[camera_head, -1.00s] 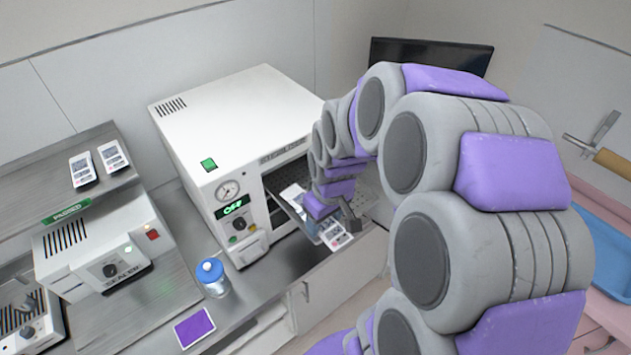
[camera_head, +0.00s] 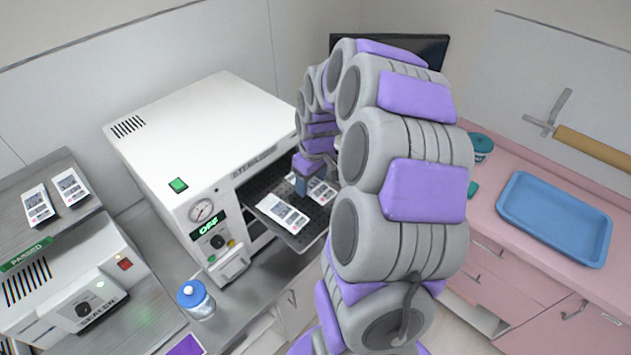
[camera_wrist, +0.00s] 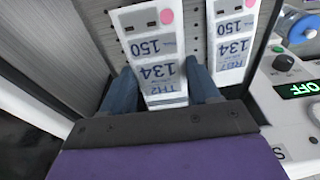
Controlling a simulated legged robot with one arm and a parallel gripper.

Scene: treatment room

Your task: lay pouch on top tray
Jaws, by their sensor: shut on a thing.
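My gripper (camera_head: 301,186) reaches over the dark perforated tray (camera_head: 262,187) that sticks out of the white sterilizer. In the wrist view the blue fingers of my gripper (camera_wrist: 163,88) are shut on a white pouch labelled 134 and 150 (camera_wrist: 150,45). This pouch (camera_head: 321,191) is over the right part of the tray, flat or nearly so. I cannot tell whether it touches the tray. A second, similar pouch (camera_head: 283,212) lies on the tray's front left; it also shows in the wrist view (camera_wrist: 232,45). My arm hides the tray's right side.
The sterilizer (camera_head: 205,140) has a lit OFF display. A blue-capped bottle (camera_head: 196,300) stands before it. A blue tray (camera_head: 555,215) lies on the pink counter at right.

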